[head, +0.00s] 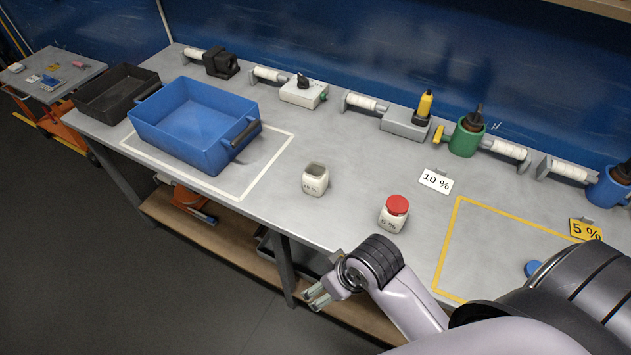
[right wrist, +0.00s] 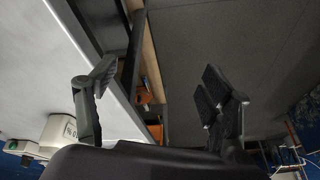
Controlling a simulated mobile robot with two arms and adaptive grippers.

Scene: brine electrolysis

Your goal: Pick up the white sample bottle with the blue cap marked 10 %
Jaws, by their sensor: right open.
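A small white bottle (head: 315,182) stands upright on the bench with an open-looking grey top and no cap on it; its small print looks like 10 %. A white bottle with a red cap (head: 394,214) stands to its right, its mark hard to read. A round blue cap (head: 533,268) shows at the yellow outline, partly hidden by my arm; I cannot tell whether a bottle is under it. My right gripper (head: 318,295) is open and empty, off the bench's front edge. In the right wrist view a white marked bottle (right wrist: 58,132) shows beyond the left finger. My left gripper is not seen.
A blue crate (head: 175,148) stands inside a white outline, with a black tray (head: 92,98) left of it. A 10 % card (head: 436,181) and a yellow 5 % card (head: 585,230) mark the bench. Fixtures line the back. Bench around the open-topped bottle is clear.

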